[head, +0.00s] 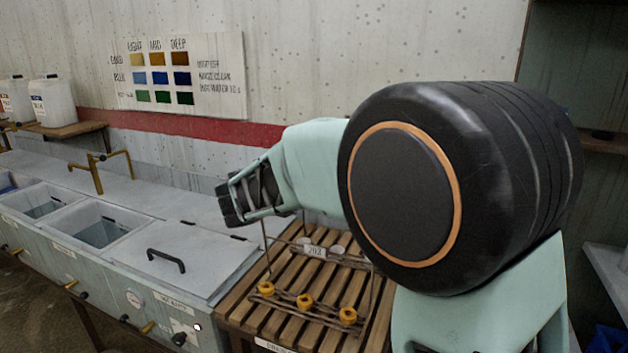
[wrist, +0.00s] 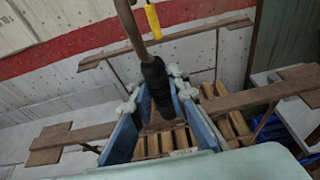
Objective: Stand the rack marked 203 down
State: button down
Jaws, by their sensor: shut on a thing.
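The rack marked 203 (head: 314,251) is a brown wire frame with a small white tag and several orange knobs along its near bar. It is over a slatted wooden stand (head: 238,310); I cannot tell if its underside touches the slats. My gripper (head: 238,202) is above the rack's left side, with thin rods running down below it. In the wrist view, my gripper (wrist: 158,98) has its blue fingers shut on the rack's black handle grip (wrist: 155,82). Brown bars of the rack (wrist: 235,100) reach out to both sides. My arm hides the rack's right part.
Left of the stand is a counter with a closed grey lid (head: 180,258) with a black handle, open basins (head: 98,233) and a brass tap (head: 97,170). White canisters (head: 52,100) stand on a shelf. A colour chart (head: 180,75) hangs on the wall behind.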

jog(key=shift+f+b, duration=0.25)
jog(key=shift+b, duration=0.1)
jog(key=c, duration=1.8)
grip_release()
jog(key=shift+o, duration=0.6)
jog(key=shift+f, duration=0.15)
jog(key=o, duration=1.5)
jog(key=s+a, duration=0.1)
jog(key=s, duration=0.2)
jog(key=s+a, duration=0.2)
jog(key=s, duration=0.2)
jog(key=s+a, duration=0.2)
jog(key=s, duration=0.1)
jog(key=shift+s, duration=0.25)
